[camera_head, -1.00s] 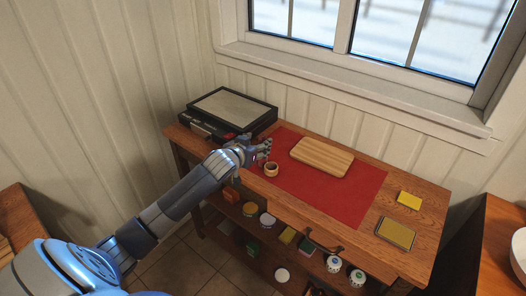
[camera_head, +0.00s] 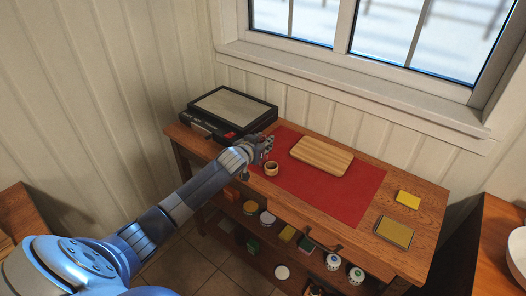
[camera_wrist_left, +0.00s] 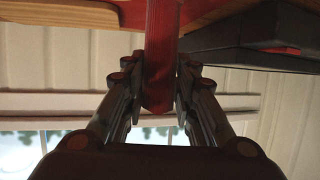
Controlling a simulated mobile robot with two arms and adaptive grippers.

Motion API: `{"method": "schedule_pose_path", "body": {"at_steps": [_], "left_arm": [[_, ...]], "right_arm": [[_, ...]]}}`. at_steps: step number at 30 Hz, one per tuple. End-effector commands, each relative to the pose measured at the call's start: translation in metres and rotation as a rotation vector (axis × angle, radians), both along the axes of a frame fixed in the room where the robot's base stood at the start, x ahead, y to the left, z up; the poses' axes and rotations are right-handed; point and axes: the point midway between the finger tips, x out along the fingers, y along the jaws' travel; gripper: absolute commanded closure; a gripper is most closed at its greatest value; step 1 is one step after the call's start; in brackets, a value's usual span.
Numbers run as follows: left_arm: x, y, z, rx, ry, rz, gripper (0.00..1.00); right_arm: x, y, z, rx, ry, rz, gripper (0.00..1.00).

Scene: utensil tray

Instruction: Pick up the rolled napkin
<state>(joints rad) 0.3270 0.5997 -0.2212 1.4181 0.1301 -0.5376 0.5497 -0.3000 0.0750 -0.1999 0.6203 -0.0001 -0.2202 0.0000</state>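The rolled napkin (camera_wrist_left: 161,60) is a red roll in the left wrist view. It runs from the top edge down between the two fingers, and its end shows near the middle. My left gripper (camera_wrist_left: 161,80) has fingers against both sides of it and looks shut on it. In the head view my left gripper (camera_head: 264,146) is over the left end of the red mat (camera_head: 335,198). It mostly hides the napkin there. A small round wooden ring or cup (camera_head: 271,168) stands just in front of the gripper. My right gripper is not in view.
A wooden board (camera_head: 321,155) lies on the mat. A black-framed box (camera_head: 234,108) stands at the table's back left. A yellow block (camera_head: 408,200) and a yellow-topped tin (camera_head: 394,232) lie at the right. Several jars and boxes fill the shelf below.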

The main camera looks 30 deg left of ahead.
Motion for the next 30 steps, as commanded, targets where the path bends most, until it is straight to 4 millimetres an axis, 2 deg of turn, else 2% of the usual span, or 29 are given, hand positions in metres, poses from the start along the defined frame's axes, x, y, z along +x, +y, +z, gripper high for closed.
{"method": "schedule_pose_path", "body": {"at_steps": [14, 17, 22, 30], "left_arm": [[0.0, 0.0, 0.004, 0.0, -0.002, 0.0, 0.96], [0.0, 0.0, 0.012, 0.001, -0.003, 0.0, 0.96], [0.001, 0.0, 0.038, 0.002, -0.007, 0.0, 0.96], [-0.029, -0.027, 0.036, -0.002, 0.0, -0.002, 0.96]], "right_arm": [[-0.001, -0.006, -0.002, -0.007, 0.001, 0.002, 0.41], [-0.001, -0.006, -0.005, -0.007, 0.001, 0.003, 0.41], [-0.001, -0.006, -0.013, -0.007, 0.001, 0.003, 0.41], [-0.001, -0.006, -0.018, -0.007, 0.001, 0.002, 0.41]]}}
